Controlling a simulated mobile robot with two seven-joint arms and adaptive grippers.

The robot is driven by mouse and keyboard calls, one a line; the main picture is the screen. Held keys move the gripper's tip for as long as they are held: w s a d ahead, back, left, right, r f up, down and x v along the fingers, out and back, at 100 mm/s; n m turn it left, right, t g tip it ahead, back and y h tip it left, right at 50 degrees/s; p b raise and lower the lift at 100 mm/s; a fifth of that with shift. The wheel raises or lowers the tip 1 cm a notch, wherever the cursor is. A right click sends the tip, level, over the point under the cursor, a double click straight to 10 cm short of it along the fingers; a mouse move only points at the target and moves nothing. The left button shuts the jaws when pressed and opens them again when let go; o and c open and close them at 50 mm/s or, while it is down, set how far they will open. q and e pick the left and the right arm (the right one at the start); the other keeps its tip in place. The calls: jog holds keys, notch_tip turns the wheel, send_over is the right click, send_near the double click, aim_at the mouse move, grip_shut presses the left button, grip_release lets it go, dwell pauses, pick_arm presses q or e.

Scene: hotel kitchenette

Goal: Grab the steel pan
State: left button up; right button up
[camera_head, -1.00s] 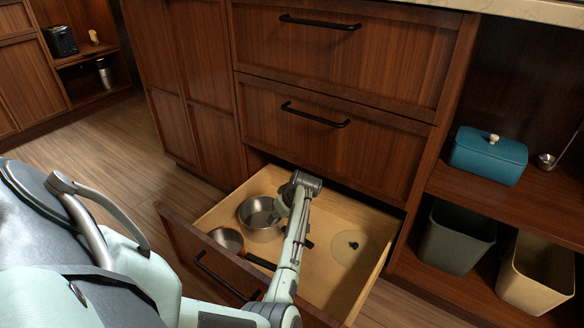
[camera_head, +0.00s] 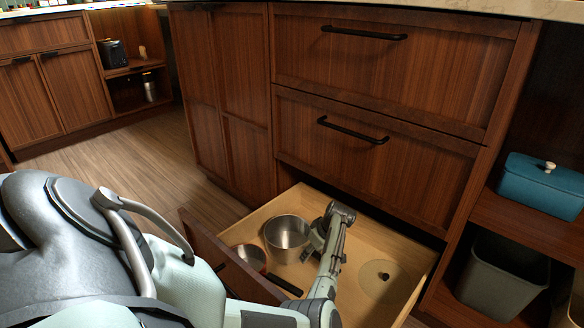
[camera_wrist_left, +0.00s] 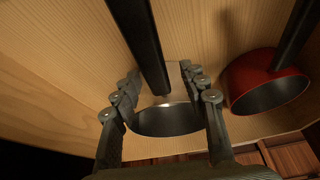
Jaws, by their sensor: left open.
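The steel pan (camera_head: 284,233) stands in the open bottom drawer in the head view, with its round metal bowl facing up. In the left wrist view the steel pan (camera_wrist_left: 167,122) lies beyond and between my fingers, and its black handle (camera_wrist_left: 142,40) runs from the top edge to the pan. My left gripper (camera_head: 312,244) is at the right side of the pan in the head view. In the left wrist view my left gripper (camera_wrist_left: 160,100) is open, its fingers on either side of the handle's pan end. I cannot tell whether they touch it. My right gripper is not in view.
A red pan (camera_wrist_left: 262,82) with a black handle sits close beside the steel pan. A round lid-like disc (camera_head: 385,281) lies in the drawer's right part. The drawer front (camera_head: 225,262) and the cabinet above (camera_head: 375,165) bound the space. A blue box (camera_head: 541,185) stands on the right shelf.

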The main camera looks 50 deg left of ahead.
pick_arm(q)
grip_shut()
dwell(0.3)
jog(key=shift+a+r, duration=0.1)
jog(key=shift+r, duration=0.15)
